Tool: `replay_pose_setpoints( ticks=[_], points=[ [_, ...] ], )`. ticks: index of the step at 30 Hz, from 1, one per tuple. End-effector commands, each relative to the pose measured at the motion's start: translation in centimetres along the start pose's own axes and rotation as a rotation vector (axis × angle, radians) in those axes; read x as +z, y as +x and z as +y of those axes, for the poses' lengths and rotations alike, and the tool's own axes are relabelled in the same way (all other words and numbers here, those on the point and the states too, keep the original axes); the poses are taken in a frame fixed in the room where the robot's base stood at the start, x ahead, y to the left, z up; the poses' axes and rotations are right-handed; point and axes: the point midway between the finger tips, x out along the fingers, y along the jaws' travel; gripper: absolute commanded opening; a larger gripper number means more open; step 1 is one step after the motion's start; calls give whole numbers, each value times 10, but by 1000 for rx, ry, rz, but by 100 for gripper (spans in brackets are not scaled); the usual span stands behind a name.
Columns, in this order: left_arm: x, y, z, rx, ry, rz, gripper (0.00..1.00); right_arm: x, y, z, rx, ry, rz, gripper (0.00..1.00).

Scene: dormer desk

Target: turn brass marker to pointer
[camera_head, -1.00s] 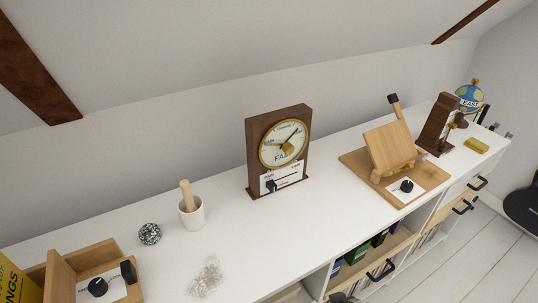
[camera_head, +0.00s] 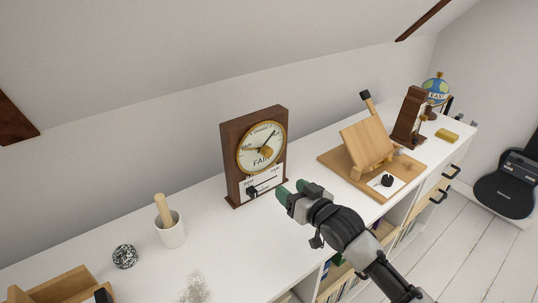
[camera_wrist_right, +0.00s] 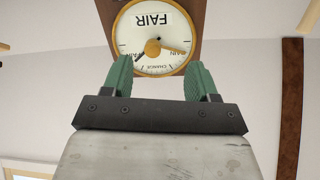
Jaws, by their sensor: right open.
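The barometer (camera_head: 229,160) is a dark wooden case standing upright on the white counter. It has a round cream dial (camera_head: 262,138) with a brass rim and the word FAIR. A brass knob (camera_head: 265,152) sits at the dial's middle, with a brass hand pointing left and a black pointer up to the right. In the right wrist view the dial is upside down, with the brass knob (camera_wrist_right: 152,47) just beyond my fingertips. My right gripper (camera_head: 292,190) is open and empty, in front of the barometer's lower right, apart from it. Its green fingers (camera_wrist_right: 160,76) show in the wrist view.
A white cup with a wooden pestle (camera_head: 171,233) and a speckled ball (camera_head: 125,256) stand left of the barometer. A wooden stand on a board (camera_head: 414,174), a dark wooden case (camera_head: 406,125) and a globe (camera_head: 436,88) are to the right.

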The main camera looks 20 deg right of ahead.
Motion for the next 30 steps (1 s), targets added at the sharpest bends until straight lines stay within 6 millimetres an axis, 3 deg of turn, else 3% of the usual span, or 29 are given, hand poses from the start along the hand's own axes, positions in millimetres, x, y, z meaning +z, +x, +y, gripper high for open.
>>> replay_pose_setpoints(
  ticks=[3, 6, 11, 21, 30],
  points=[
    [0, 0, -1, -1, 1, 0, 0, -27, 12, 10, -23, 13, 89, 59],
    [0, 0, -1, -2, 1, 0, 0, -35, 17, 13, -30, 19, 115, 59],
    [0, -3, -2, -2, 1, 0, 0, -39, 37, 12, -30, 20, 117, 59],
    [0, -7, -3, -4, 2, 0, 0, -45, 99, 10, -30, 19, 114, 59],
    [-1, -8, -3, -4, 2, 0, 0, -46, 120, 9, -30, 18, 113, 59]
  ],
)
